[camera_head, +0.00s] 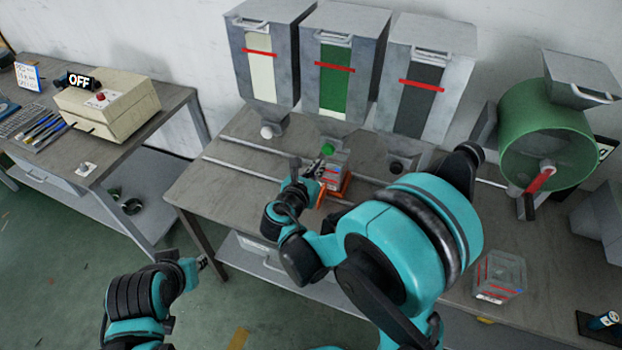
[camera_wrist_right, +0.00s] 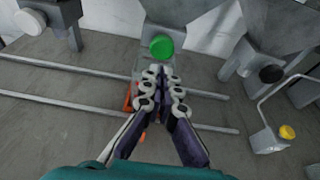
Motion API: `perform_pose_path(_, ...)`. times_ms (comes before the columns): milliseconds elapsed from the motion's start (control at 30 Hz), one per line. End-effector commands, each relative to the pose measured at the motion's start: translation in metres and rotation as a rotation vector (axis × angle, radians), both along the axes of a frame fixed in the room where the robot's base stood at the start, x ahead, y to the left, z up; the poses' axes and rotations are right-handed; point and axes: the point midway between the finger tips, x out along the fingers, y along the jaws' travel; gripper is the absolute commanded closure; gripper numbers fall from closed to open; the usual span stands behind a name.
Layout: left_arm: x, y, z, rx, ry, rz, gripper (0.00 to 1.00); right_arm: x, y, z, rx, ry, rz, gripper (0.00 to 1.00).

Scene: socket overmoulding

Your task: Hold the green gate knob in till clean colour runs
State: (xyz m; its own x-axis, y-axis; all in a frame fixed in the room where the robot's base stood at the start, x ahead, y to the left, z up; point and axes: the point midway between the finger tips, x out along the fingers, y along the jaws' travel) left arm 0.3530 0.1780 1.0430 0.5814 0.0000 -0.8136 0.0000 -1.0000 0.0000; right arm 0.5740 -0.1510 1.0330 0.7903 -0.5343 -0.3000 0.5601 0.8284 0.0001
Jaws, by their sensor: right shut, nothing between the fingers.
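The green gate knob (camera_head: 327,149) sits at the foot of the middle hopper, whose window (camera_head: 333,85) shows green. It also shows in the right wrist view (camera_wrist_right: 161,46), just beyond my fingertips. My right gripper (camera_head: 318,168) is shut and empty, pointing at the knob from the front; the wrist view shows its closed fingers (camera_wrist_right: 163,76). I cannot tell whether the tips touch the knob. A clear box with red lines (camera_head: 335,172) stands on an orange carriage under this hopper, partly hidden by my gripper. My left gripper (camera_head: 202,262) is low at the left, away from the bench.
A white knob (camera_head: 267,132) and a black knob (camera_head: 396,167) sit under the neighbouring hoppers. Rails (camera_head: 240,169) run along the bench. A green drum (camera_head: 545,130) with a red-handled crank and another clear box (camera_head: 500,275) stand at right. A side table holds a beige machine (camera_head: 110,105).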

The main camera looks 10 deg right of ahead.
Motion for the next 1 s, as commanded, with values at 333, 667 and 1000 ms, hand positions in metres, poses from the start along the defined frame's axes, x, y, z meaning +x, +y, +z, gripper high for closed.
perform_pose_path(333,0.000,0.000,-0.008,0.000,0.000,0.000,0.72,0.033,-0.023,-0.001,0.000,0.000,0.000,1.00)
perform_pose_path(667,0.000,0.000,-0.008,0.000,0.000,0.000,0.72,0.035,-0.024,0.000,-0.001,0.000,0.001,1.00)
perform_pose_path(1000,0.000,0.000,-0.012,0.000,0.000,0.000,0.72,0.052,-0.035,-0.001,0.001,0.001,0.000,1.00)
